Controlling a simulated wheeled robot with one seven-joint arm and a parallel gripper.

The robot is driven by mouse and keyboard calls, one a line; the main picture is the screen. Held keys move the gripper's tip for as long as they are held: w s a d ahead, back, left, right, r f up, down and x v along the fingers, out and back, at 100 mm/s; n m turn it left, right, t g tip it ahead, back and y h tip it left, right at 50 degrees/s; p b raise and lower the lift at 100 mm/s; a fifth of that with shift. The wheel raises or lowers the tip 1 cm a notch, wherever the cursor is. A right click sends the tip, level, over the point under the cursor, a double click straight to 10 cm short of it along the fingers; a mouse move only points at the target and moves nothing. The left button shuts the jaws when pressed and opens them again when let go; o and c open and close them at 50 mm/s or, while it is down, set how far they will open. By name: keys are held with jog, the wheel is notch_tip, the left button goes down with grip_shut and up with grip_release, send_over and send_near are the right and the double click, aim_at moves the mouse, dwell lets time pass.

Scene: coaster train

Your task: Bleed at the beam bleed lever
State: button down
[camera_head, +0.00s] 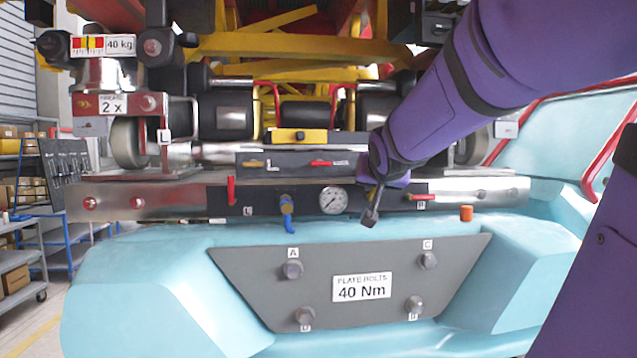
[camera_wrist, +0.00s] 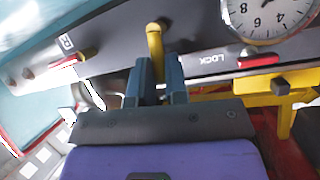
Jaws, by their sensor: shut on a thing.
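A yellow lever (camera_wrist: 154,42), seemingly the bleed lever, stands out from the dark beam panel, to the left of the pressure gauge (camera_wrist: 262,12) in the wrist view. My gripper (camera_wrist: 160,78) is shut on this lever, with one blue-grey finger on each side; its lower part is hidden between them. In the head view, my purple arm reaches down to the beam front, just right of the gauge (camera_head: 333,200). A little yellow (camera_head: 373,193) shows there beside a dark grey piece; the finger contact is not clear in that view.
A red lever (camera_head: 417,197) lies right of my gripper, and an upright red lever (camera_head: 231,190) is at left. The grey bolt plate (camera_head: 362,260) is below. A LOCK label (camera_wrist: 212,58) is near my fingers.

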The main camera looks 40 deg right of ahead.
jog(key=shift+a+n+h, duration=0.15)
jog(key=shift+n+h, duration=0.15)
jog(key=shift+n, duration=0.1)
jog(key=shift+w+a, duration=0.15)
dwell(0.4)
jog(key=c, duration=1.1)
grip_release()
jog(key=v, duration=1)
jog(key=shift+a+r, duration=0.2)
jog(key=shift+a, duration=0.15)
